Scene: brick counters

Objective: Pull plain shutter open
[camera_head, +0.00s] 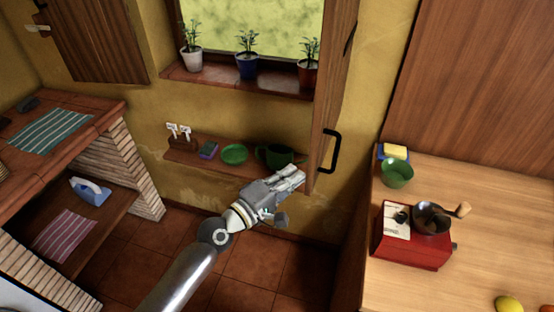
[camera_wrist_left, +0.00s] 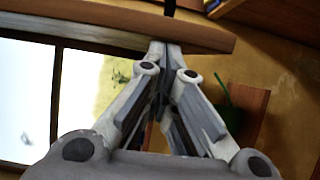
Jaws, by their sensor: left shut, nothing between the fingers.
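A wooden shutter (camera_head: 333,75) with a black bar handle (camera_head: 331,151) stands out from the wall at the right side of the window, seen nearly edge-on. Another wooden shutter (camera_head: 95,40) is swung open at the left of the window, with a pale handle (camera_head: 37,28). I cannot tell which one is called plain. My left gripper (camera_head: 298,178) is shut and empty, beside the right shutter's lower edge, left of the black handle. In the left wrist view, its closed fingertips (camera_wrist_left: 158,46) are near the shutter's wooden edge (camera_wrist_left: 110,32); contact is unclear.
Potted plants (camera_head: 247,64) stand on the windowsill (camera_head: 215,78). The right counter (camera_head: 490,185) carries a red coffee grinder (camera_head: 411,248) and another green bowl (camera_head: 397,174).

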